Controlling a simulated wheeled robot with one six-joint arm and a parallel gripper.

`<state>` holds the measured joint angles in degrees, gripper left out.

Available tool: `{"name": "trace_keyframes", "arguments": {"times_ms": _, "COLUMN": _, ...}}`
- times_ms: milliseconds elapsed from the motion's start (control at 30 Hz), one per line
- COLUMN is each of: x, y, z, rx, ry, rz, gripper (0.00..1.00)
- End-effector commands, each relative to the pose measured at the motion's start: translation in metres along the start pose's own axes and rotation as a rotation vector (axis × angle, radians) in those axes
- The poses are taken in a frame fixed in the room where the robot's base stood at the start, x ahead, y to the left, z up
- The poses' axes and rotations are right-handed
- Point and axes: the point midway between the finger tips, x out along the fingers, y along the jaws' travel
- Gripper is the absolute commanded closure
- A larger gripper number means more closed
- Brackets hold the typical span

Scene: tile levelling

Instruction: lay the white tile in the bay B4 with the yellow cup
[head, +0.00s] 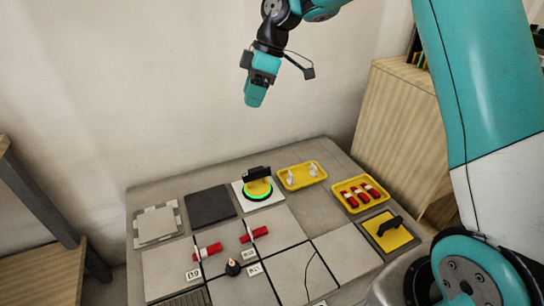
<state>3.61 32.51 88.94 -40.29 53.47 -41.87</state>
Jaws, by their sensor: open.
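The yellow cup (257,188) stands at the back middle of the bench, with a black handle on top and a bright green ring around its base. It sits on the white tile (276,198), whose corners show around it. My gripper (254,100) hangs high above the bench, well above the cup and apart from it. It is open and seems empty. Small white labels (249,254) lie among the pale tiles at the front, but their lettering is too small to read, so I cannot tell which bay is B4.
Red pieces (254,234) stand at tile joints, near a small dark cone (233,268). A dark square (210,206) lies left of the cup. Yellow trays (301,176) and a yellow plate with black handle (388,232) are at right. A front tile (307,270) has a dark crack-like line.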

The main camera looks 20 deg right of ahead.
Motion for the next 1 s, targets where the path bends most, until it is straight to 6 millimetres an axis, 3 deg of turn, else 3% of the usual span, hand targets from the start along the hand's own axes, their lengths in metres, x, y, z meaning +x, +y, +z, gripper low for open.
{"name": "trace_keyframes", "arguments": {"times_ms": 33, "x": 0.041, "y": 0.033, "z": 0.026, "rx": -0.044, "ry": 0.0, "rz": -0.001, "gripper": 0.47}}
{"name": "trace_keyframes", "arguments": {"times_ms": 100, "x": 0.069, "y": 0.066, "z": 0.05, "rx": -0.118, "ry": 0.001, "rz": 0.0, "gripper": 0.47}}
{"name": "trace_keyframes", "arguments": {"times_ms": 200, "x": 0.101, "y": 0.102, "z": 0.081, "rx": -0.208, "ry": 0.0, "rz": 0.002, "gripper": 0.47}}
{"name": "trace_keyframes", "arguments": {"times_ms": 300, "x": 0.122, "y": 0.123, "z": 0.103, "rx": -0.272, "ry": -0.001, "rz": 0.004, "gripper": 0.47}}
{"name": "trace_keyframes", "arguments": {"times_ms": 433, "x": 0.134, "y": 0.136, "z": 0.116, "rx": -0.314, "ry": -0.003, "rz": 0.006, "gripper": 0.47}}
{"name": "trace_keyframes", "arguments": {"times_ms": 633, "x": 0.152, "y": 0.137, "z": 0.117, "rx": -0.323, "ry": -0.002, "rz": 0.003, "gripper": 0.47}}
{"name": "trace_keyframes", "arguments": {"times_ms": 1000, "x": 0.228, "y": 0.136, "z": 0.117, "rx": -0.321, "ry": -0.003, "rz": 0.002, "gripper": 0.47}}
